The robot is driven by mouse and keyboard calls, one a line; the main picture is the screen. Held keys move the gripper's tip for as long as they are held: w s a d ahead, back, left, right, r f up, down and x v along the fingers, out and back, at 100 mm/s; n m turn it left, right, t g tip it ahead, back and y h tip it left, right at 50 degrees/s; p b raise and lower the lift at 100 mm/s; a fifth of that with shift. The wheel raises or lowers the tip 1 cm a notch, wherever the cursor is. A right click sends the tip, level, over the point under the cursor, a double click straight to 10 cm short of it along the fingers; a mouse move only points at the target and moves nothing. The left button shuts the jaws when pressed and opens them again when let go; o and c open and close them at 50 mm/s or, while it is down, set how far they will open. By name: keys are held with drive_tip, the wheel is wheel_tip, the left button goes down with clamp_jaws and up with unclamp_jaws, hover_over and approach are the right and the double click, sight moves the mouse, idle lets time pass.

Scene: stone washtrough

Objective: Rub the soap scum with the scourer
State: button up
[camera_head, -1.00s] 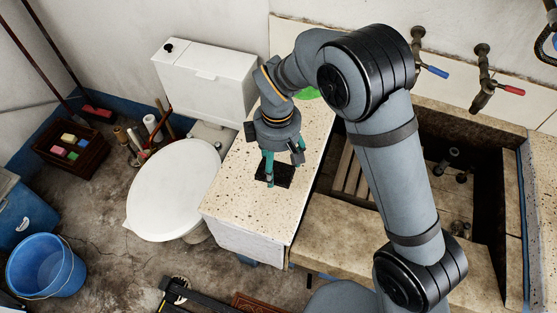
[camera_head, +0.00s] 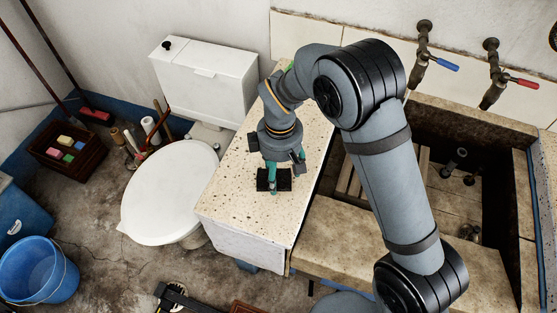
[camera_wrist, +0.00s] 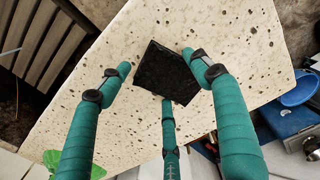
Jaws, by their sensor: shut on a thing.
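A flat black square pad, which looks like the scourer (camera_head: 286,181), lies on the speckled stone top (camera_head: 225,199) beside the trough. It also shows in the wrist view (camera_wrist: 160,72). My gripper (camera_head: 273,186) points down over it. Its three teal fingers stand around the pad in the wrist view (camera_wrist: 160,80), shut on it, with the tips close to the stone. I cannot make out the soap scum; the part of the top under the pad is hidden, and dark speckles cover the rest.
The stone trough (camera_head: 505,205) with a wooden slatted board (camera_head: 348,180) lies to the right, below two taps (camera_head: 430,60). A white toilet (camera_head: 168,195) stands close on the left. A green thing (camera_wrist: 68,165) lies on the top, mostly hidden by my arm in the head view.

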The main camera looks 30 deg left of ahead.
drive_tip(key=shift+w, duration=0.5)
drive_tip(key=shift+c, duration=1.2)
drive_tip(key=shift+w+a+r+p, duration=0.1)
drive_tip(key=shift+w+p, duration=0.15)
drive_tip(key=shift+w, duration=0.15)
drive_tip(key=shift+w+a+r+p, duration=0.1)
drive_tip(key=shift+w+p, duration=0.1)
drive_tip(key=shift+w, duration=0.15)
drive_tip(key=shift+a+f, duration=0.1)
drive_tip(key=shift+f, duration=0.05)
drive_tip(key=shift+s+d+f+b, duration=0.15)
drive_tip(key=shift+s+b, duration=0.15)
drive_tip(key=shift+s, duration=0.35)
drive_tip(key=shift+s+d+r+b, duration=0.1)
drive_tip(key=shift+s+d+b, duration=0.1)
drive_tip(key=shift+s+b, duration=0.3)
drive_tip(key=shift+s+d+f+b, duration=0.1)
drive_tip(key=shift+s+d+b, duration=0.05)
drive_tip(key=shift+s, duration=0.6)
wheel_tip(320, 180, up, 8)
drive_tip(key=p, duration=0.6)
drive_tip(key=shift+w, duration=0.1)
